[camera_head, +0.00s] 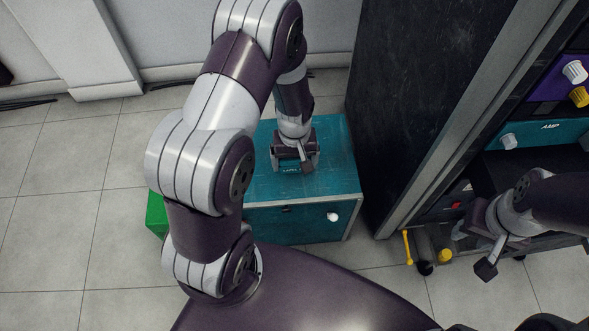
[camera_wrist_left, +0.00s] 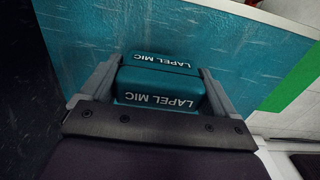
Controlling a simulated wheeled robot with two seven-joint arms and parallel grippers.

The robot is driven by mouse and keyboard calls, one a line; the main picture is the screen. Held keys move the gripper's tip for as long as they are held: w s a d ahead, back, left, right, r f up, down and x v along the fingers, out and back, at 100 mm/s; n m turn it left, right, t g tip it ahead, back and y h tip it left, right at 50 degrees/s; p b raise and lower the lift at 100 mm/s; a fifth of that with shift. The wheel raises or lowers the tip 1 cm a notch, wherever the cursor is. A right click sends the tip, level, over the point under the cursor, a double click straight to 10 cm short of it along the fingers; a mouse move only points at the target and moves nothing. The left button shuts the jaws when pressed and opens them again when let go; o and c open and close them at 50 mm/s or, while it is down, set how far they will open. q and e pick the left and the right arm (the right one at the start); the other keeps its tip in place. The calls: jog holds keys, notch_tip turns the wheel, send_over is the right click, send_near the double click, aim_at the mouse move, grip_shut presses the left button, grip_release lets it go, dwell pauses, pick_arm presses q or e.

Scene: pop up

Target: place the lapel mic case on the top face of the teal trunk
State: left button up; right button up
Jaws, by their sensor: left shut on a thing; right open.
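The teal trunk (camera_head: 330,175) stands on the floor in the middle of the head view; its top face also fills much of the left wrist view (camera_wrist_left: 85,35). My left gripper (camera_head: 293,168) points down over that top face. In the left wrist view its fingers (camera_wrist_left: 160,92) are closed on the sides of the teal lapel mic case (camera_wrist_left: 160,88). A second "LAPEL MIC" label shows just beyond; I cannot tell if it is the same case. The case is at or just above the top face; contact is unclear. My right gripper (camera_head: 484,252) is open and empty at the right.
A tall dark rack (camera_head: 405,90) stands close to the trunk's right, with an amp panel (camera_head: 545,132) and knobs. A green box (camera_head: 155,213) sits at the trunk's left. Tiled floor (camera_head: 45,240) is clear at the left.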

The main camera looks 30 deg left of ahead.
aim_at(295, 168)
pick_arm(q)
notch_tip(295, 168, down, 4)
jog(key=shift+r+b, duration=0.1)
jog(key=shift+b, duration=0.85)
jog(key=shift+r, duration=0.2)
jog(key=shift+f, duration=0.2)
jog(key=o, duration=0.8)
notch_tip(295, 168, up, 13)
jog(key=p, duration=0.7)
jog(key=shift+d, duration=0.1)
jog(key=s+d+r+m+t, duration=0.1)
jog(key=s+d+r+m, duration=0.2)
jog(key=s+r+m, duration=0.3)
notch_tip(295, 168, up, 4)
jog(key=shift+s+m, duration=0.3)
jog(key=shift+s, duration=0.85)
